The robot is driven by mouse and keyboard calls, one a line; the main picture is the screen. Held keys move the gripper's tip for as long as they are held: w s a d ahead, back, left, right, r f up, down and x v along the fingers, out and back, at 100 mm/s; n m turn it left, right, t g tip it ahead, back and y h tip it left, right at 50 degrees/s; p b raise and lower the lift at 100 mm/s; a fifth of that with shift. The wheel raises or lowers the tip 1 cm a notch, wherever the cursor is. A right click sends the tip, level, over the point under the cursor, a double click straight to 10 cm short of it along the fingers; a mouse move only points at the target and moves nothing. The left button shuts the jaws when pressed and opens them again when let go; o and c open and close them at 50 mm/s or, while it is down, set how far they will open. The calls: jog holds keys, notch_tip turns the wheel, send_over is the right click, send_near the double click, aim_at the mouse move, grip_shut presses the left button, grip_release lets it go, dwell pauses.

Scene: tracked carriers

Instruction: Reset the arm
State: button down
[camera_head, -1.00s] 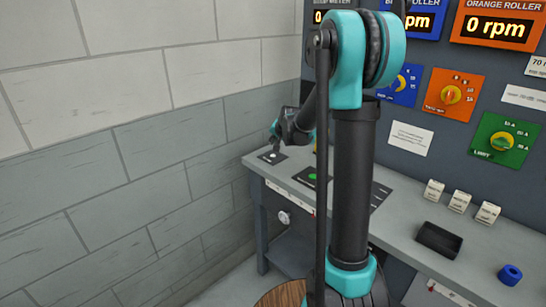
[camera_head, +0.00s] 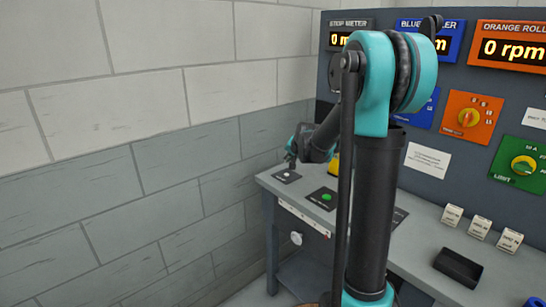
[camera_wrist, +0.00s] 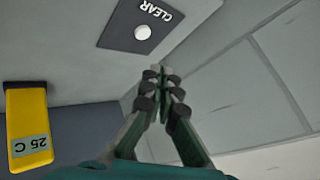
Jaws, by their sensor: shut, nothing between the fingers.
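My arm stands in the middle of the head view and reaches to the left end of the bench.
A yellow block marked 25 C (camera_wrist: 28,140) stands nearby. White blocks (camera_head: 480,228) and a black tray (camera_head: 459,267) are on the right. The brick wall (camera_head: 120,150) is close at left.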

jog(key=s+d+f+n+g, duration=0.1)
jog(key=s+f, duration=0.3)
jog(key=s, duration=0.9)
jog(key=s+d+f+n+g+h, duration=0.1)
jog(key=s+f+n+g, duration=0.1)
jog(key=s, duration=1.1)
jog(key=s+d+f+n+g, duration=0.1)
jog(key=s+f+n, duration=0.2)
jog(key=s, duration=1)
notch_tip(320, 180, down, 3)
jog(key=shift+d+g+h, duration=0.3)
jog(key=shift+d+h, duration=0.05)
jog(key=shift+h, duration=0.05)
